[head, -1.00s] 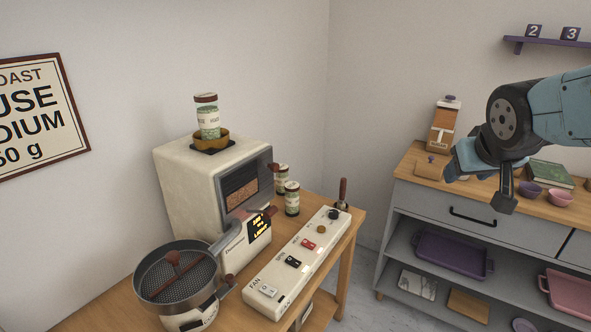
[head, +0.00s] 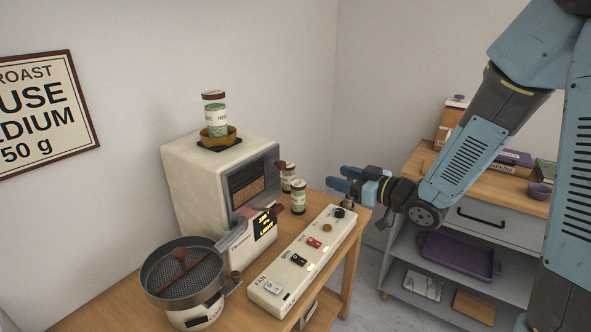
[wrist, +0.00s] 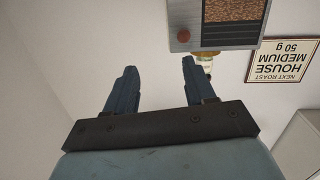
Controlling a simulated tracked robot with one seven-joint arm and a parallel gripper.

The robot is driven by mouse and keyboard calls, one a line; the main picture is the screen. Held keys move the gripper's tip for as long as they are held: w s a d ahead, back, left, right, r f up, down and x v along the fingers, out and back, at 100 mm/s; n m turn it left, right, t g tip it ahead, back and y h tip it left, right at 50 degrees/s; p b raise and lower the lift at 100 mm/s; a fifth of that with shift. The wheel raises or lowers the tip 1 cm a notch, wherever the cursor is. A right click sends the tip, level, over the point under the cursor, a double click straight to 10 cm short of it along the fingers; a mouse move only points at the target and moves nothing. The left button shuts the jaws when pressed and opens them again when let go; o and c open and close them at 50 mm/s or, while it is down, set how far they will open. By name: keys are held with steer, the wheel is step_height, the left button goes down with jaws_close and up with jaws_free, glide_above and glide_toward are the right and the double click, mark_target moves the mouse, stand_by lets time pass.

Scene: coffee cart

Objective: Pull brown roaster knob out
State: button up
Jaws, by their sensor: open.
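The cream roaster (head: 190,180) stands on the wooden cart with a dark front window. A red-brown knob (head: 281,166) sticks out near the upper right of its front; in the upside-down wrist view this knob (wrist: 184,34) shows beside the window. My gripper (head: 337,179) is open and empty, right of the roaster and above the far end of the switch panel. Its fingers point left towards the roaster. In the wrist view my gripper (wrist: 159,66) has the knob beyond the fingertips, near the right finger, apart from it.
Two jars (head: 298,197) stand right of the roaster. A switch panel (head: 290,268) with a small brown button (head: 327,228) lies in front. A sieve pan (head: 185,272) is at front left. A jar (head: 215,112) stands in a bowl on the roaster. A grey shelf unit (head: 468,212) is at right.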

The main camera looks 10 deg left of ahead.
steer(key=s+a+g+y, duration=0.1)
steer(key=s+a+y, duration=0.1)
glide_toward(283, 167)
steer(key=shift+n+g, duration=0.3)
steer(key=shift+n, duration=0.1)
steer(key=x, duration=0.8)
steer(key=shift+w+r, duration=0.2)
steer(key=shift+w, duration=0.05)
steer(key=shift+c, duration=0.4)
jaws_close()
steer(key=shift+s, duration=0.1)
